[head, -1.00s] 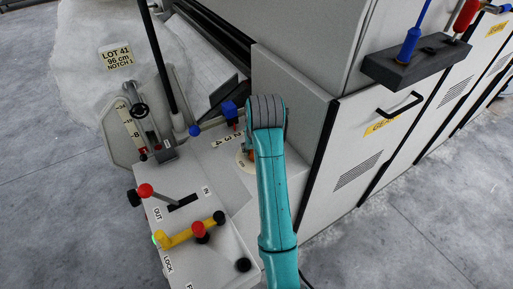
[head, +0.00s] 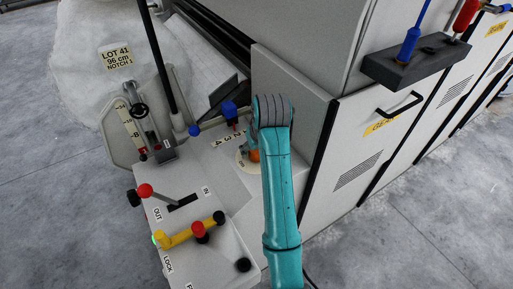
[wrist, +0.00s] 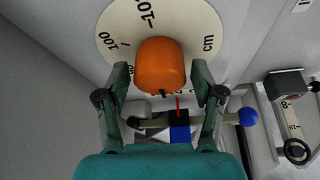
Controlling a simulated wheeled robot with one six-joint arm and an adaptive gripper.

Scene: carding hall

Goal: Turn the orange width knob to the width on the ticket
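The orange width knob (wrist: 161,64) stands on a round cream dial (wrist: 116,34) in the wrist view. The dial shows "100", part of another number and "cm"; the knob and fingers hide some of the scale. A dark mark shows at the knob's lower edge; I cannot read its setting. My gripper (wrist: 160,76) is open, one finger on each side of the knob, with visible gaps. In the head view my arm partly covers the knob (head: 254,155). The ticket (head: 117,59) reads "LOT 41, 96 cm, NOTCH 1".
A blue-knobbed lever (head: 229,109) stands just behind the dial, beside a row of numbers. A red-knobbed lever (head: 145,190) and yellow handle (head: 188,233) are on the panel's front part. A grey cabinet (head: 290,115) rises close to the right of my arm.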

